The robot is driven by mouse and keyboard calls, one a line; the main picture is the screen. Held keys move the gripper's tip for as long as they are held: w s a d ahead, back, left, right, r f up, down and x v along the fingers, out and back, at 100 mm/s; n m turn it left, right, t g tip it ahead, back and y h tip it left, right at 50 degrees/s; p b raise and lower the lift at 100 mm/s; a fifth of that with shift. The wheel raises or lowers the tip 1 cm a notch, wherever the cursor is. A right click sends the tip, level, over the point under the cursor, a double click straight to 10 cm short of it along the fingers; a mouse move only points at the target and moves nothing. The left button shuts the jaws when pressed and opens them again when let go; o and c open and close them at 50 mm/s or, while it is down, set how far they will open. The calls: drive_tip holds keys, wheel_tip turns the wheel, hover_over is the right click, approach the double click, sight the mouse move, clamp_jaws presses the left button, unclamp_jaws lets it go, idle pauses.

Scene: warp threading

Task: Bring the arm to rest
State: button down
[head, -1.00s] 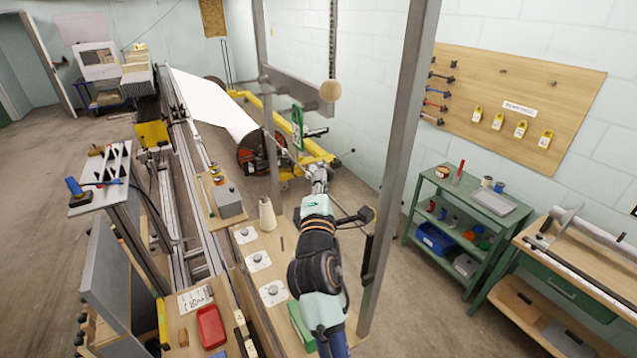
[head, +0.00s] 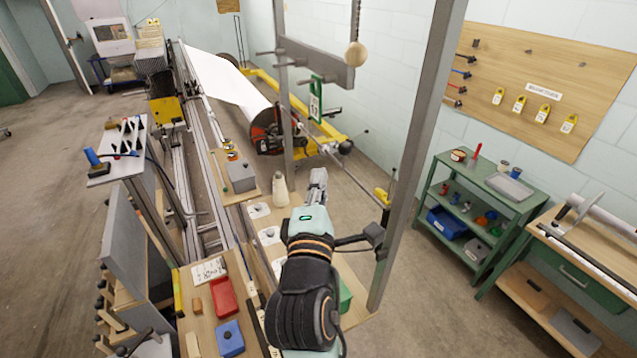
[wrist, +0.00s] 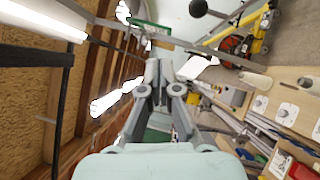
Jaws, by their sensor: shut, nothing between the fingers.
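My arm reaches up from the bottom middle of the head view, with a black wrist section and pale green housing. My gripper (head: 318,180) points away from the camera, above the right side of the wooden bench, just right of the cream cone (head: 279,188). In the wrist view my gripper (wrist: 158,68) shows its grey fingers together with nothing between them. The cone also shows in the wrist view (wrist: 256,82), to the right of the gripper and apart from it.
A grey upright post (head: 415,150) stands close to the right of my arm. A grey crossbar (head: 318,62) with a hanging wooden ball (head: 355,54) is beyond the gripper. A red tray (head: 223,298) and a blue tray (head: 230,339) lie on the bench. A green shelf (head: 480,205) stands at the right.

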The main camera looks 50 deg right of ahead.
idle(0.4)
drive_tip(key=s+a+f+m+y, duration=0.2)
drive_tip(key=a+f+y, duration=0.3)
drive_tip(key=a, duration=0.6)
drive_tip(key=s+a+f+m+y, duration=0.2)
drive_tip(key=a+f+m+y, duration=0.2)
drive_tip(key=a, duration=0.7)
drive_tip(key=s+a+f+m+y, duration=0.2)
drive_tip(key=a+f+m+y, duration=0.2)
drive_tip(key=a+f+y, duration=0.3)
drive_tip(key=a+f, duration=0.1)
drive_tip(key=a, duration=0.2)
drive_tip(key=shift+a+t, duration=0.3)
drive_tip(key=shift+a, duration=0.1)
drive_tip(key=shift+w, duration=0.1)
